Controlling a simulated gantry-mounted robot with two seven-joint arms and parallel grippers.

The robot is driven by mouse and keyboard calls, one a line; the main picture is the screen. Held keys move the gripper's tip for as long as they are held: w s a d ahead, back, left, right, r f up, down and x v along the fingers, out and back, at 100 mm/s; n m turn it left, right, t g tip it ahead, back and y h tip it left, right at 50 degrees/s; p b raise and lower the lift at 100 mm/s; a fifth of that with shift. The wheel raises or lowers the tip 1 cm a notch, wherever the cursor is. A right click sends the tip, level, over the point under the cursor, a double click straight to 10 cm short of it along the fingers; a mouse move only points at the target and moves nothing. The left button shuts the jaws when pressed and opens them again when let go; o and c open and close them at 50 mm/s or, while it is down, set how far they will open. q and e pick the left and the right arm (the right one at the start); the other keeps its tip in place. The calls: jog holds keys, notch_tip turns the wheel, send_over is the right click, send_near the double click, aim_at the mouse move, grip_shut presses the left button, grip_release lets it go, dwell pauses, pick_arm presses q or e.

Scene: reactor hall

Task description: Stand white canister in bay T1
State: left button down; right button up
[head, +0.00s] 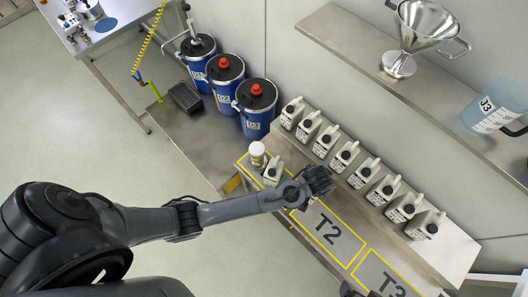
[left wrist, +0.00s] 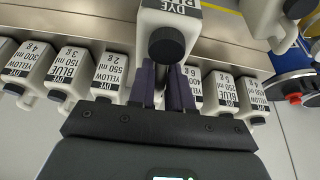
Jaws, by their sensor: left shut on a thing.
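My left gripper (head: 318,182) hangs over the bench, above the upper end of bay T2 (head: 330,232). In the left wrist view its dark fingers (left wrist: 166,92) are shut on a white canister (left wrist: 192,20) with a black cap and a label starting "DYE". In the head view my gripper and wrist mostly hide this canister. A second white canister (head: 272,172) with a black cap stands by a white-topped bottle (head: 258,150), at the end bay beside T2. That bay's lettering is hidden. A dark part at the bottom edge may be my right gripper (head: 350,290); its fingers are unclear.
Several similar canisters (head: 346,154) line the raised ledge along the wall; they also show behind my fingers in the left wrist view. Blue drums (head: 256,122) stand beyond the end bay. A steel shelf (head: 350,44) holds a funnel and jug. T2 and T3 (head: 385,275) look largely clear.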

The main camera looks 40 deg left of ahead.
pick_arm(q)
jog(key=shift+w+d+r, duration=0.85)
jog(key=shift+w+r, duration=0.25)
jog(key=shift+w+a+r, duration=0.1)
jog(key=shift+w+a, duration=0.05)
jog(key=shift+a, duration=0.4)
jog(key=s+a+f+p, duration=0.1)
jog(key=s+a+f, duration=0.4)
jog(key=a+f, duration=0.4)
jog(key=shift+s+f, duration=0.4)
jog(key=shift+f, duration=0.35)
pick_arm(e)
jog(key=shift+d+r, duration=0.2)
jog(key=shift+r, duration=0.25)
pick_arm(q)
jog(key=shift+f, duration=0.15)
jog(key=c, duration=1.1)
grip_release()
pick_arm(e)
jog(key=shift+d, duration=0.1)
pick_arm(q)
jog(key=shift+o, duration=0.2)
